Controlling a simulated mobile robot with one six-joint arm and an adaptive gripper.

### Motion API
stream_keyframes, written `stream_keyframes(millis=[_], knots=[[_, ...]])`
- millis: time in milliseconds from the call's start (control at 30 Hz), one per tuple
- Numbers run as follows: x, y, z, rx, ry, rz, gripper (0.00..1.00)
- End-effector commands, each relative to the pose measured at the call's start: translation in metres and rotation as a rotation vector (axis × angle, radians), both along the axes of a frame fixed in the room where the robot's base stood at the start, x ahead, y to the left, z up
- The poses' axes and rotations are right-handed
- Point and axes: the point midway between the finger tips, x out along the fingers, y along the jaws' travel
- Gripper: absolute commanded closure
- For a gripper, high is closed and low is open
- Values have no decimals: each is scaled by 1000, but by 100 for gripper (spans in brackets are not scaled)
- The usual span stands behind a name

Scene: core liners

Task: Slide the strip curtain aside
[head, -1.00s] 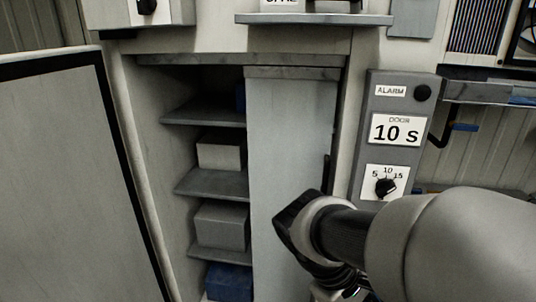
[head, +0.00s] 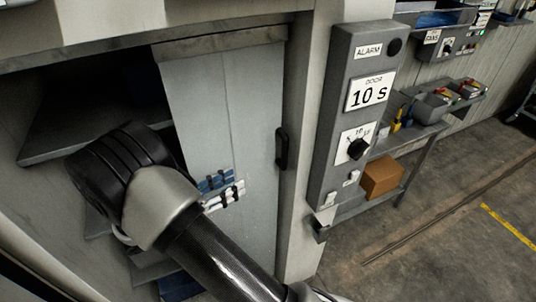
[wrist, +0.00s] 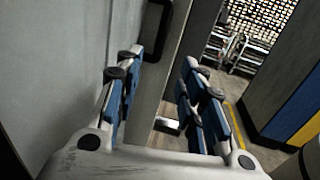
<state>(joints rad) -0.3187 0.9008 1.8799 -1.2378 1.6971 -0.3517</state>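The strip curtain (head: 245,110) hangs as pale grey panels over the right part of the cabinet opening. A black handle (head: 282,148) stands upright at its right edge. The left part of the opening is uncovered. My gripper (head: 236,180) is in front of the curtain, left of and a little below the handle. In the wrist view my gripper (wrist: 161,68) is open, with a clear gap between its blue-padded fingers. The handle (wrist: 158,30) shows beyond the fingertips, apart from them. A pale grey surface (wrist: 50,60) fills the left of that view.
A grey control box (head: 345,110) with a dial and a "10 s" label is right of the opening. My arm hides much of the cabinet's shelves (head: 95,115). A side bench (head: 425,130) carries a cardboard box (head: 381,176).

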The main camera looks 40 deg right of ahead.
Motion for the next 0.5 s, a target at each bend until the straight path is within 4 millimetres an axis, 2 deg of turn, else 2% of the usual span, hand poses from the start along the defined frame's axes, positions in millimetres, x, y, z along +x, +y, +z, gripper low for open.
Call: stream_keyframes(millis=[500], knots=[[-7,-110,-1,3,-2,-8,64]])
